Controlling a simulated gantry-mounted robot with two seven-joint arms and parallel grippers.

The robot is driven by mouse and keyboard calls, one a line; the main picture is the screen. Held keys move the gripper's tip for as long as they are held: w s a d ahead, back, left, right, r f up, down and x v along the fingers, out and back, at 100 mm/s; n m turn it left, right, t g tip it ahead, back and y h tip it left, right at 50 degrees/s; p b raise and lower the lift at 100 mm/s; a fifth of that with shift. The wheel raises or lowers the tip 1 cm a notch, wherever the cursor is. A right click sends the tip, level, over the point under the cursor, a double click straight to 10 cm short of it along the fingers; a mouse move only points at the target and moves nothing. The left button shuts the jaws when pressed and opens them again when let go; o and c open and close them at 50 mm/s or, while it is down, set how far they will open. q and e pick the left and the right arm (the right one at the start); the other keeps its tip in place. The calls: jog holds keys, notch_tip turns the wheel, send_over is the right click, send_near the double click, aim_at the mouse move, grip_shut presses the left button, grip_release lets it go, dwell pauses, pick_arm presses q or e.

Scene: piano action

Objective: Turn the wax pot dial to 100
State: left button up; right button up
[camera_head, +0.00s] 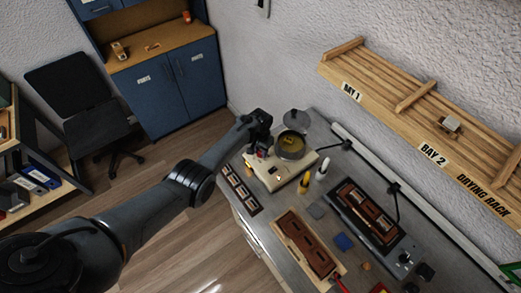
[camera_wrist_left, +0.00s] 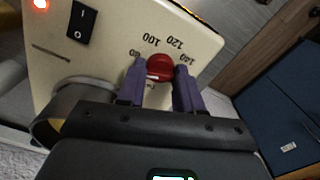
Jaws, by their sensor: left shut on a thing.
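The wax pot is a cream box (camera_head: 278,178) with a round pot (camera_head: 291,146) of yellowish wax on top, on the grey bench. My left gripper (camera_head: 260,152) is at the box's left end in the head view. In the left wrist view, the red dial (camera_wrist_left: 160,67) sits between the purple fingertips of the left gripper (camera_wrist_left: 161,76), which are shut on it. I cannot make out where the dial points. My right gripper is not in view.
A black rocker switch (camera_wrist_left: 80,22) and a lit red lamp (camera_wrist_left: 40,4) are on the dial's panel. Bottles (camera_head: 305,182), a wooden tray (camera_head: 303,245) and a black fixture (camera_head: 368,215) crowd the bench. A drying rack (camera_head: 425,120) hangs on the wall.

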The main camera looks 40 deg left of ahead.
pick_arm(q)
jog(key=m, duration=0.2)
jog(key=shift+m, duration=0.4)
jog(key=m, duration=0.3)
jog(key=shift+m, duration=0.3)
jog(key=m+b, duration=0.1)
jog(key=m, duration=0.2)
jog(key=shift+f, duration=0.1)
jog(key=shift+m+b, duration=0.45)
jog(key=shift+m, duration=1.15)
jog(key=o, duration=1)
jog(key=shift+o, duration=0.2)
